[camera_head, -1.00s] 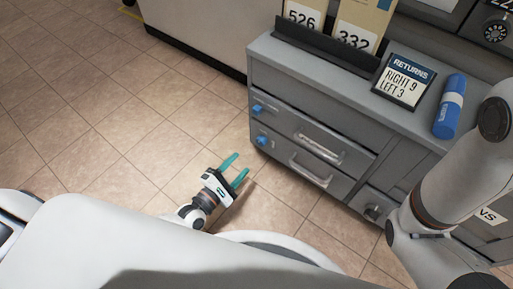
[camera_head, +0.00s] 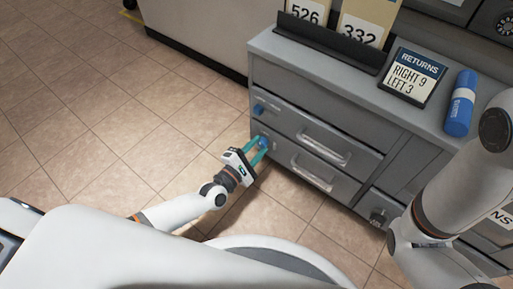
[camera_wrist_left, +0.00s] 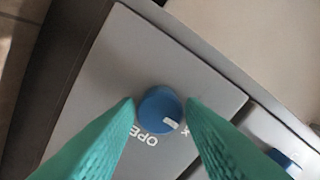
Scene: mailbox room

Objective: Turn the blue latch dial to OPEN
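The blue latch dial (camera_wrist_left: 158,104) sits on a grey drawer front in the left wrist view. A white mark on its face points to the lower right of that picture. Upside-down letters "OPE" (camera_wrist_left: 141,136) show beside it, partly hidden by a finger. My left gripper (camera_head: 257,147) has its two teal fingers on either side of the dial. The fingers are open, with the tips very close to the dial's sides; I cannot tell whether they touch. In the head view the lower dial (camera_head: 264,143) is partly hidden by the fingers. My right gripper is out of view.
A second blue dial (camera_head: 258,109) is on the drawer above; a dial also shows at the wrist view's edge (camera_wrist_left: 284,159). Drawer handles (camera_head: 322,142) stick out to the right. The tiled floor (camera_head: 90,120) is clear.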

